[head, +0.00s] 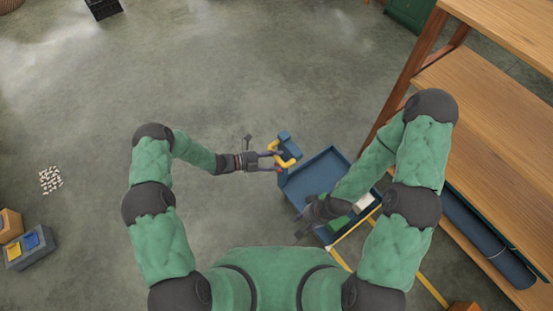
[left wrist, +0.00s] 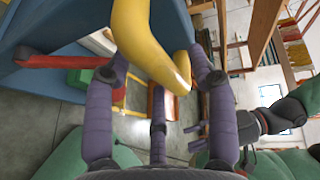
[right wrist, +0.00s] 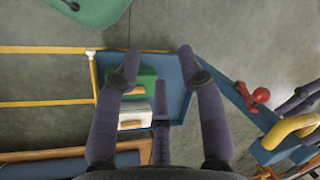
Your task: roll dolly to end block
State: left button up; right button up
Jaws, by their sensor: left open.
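The dolly is a blue, low-walled tray (head: 318,170) on the floor, holding a green item (head: 338,223) and a white one (head: 364,202). My right gripper (head: 303,231) hangs by the tray's near side, fingers apart and empty. A brown block (head: 465,307), possibly the end block, shows at the bottom edge.
Yellow floor lines (head: 431,287) run from the dolly toward the lower right. A wooden shelf (head: 480,85) with a rolled blue mat (head: 485,235) stands on the right. Open grey floor lies left and ahead. A grey bin (head: 30,247) is at far left.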

pick_arm(q)
jog(key=shift+w+d, duration=0.1)
jog(key=shift+d, duration=0.25)
grip_shut()
